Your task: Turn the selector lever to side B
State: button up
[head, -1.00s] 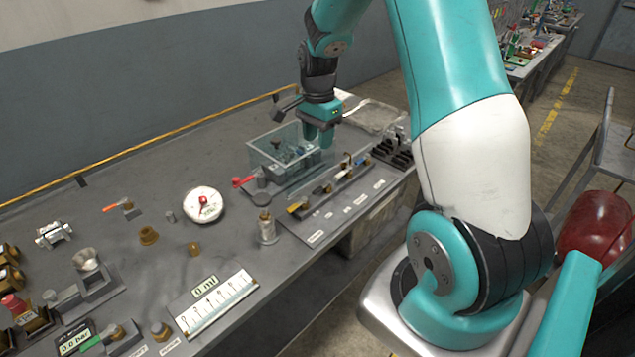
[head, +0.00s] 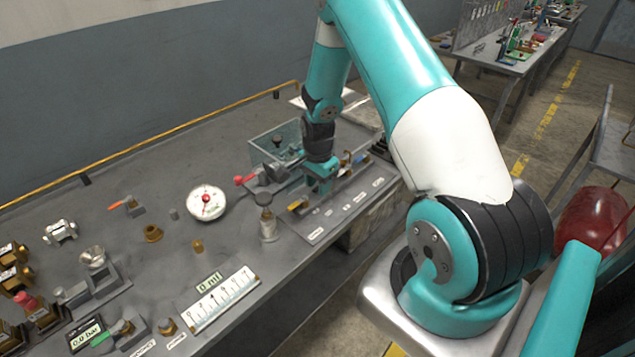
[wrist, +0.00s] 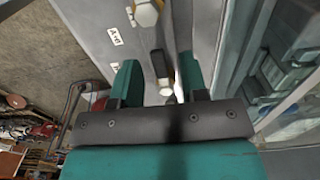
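My gripper (head: 322,190) is low over the strip panel (head: 340,209) on the bench, pointing down. In the wrist view its two teal fingers (wrist: 158,72) are open and apart, with a gap between them. A small black lever-like handle (wrist: 160,64) shows in that gap, with a pale hex piece below it in the picture. A white label (wrist: 115,37) with an A-like mark is beside it on the panel. I cannot tell for sure that this handle is the selector lever, nor its exact setting. My gripper hides part of the panel in the head view.
A clear-walled bin (head: 275,142) stands close behind the panel. An orange-handled part (head: 122,203) is further left. Bench space around the gauge is fairly clear.

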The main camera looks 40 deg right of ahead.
grip_shut()
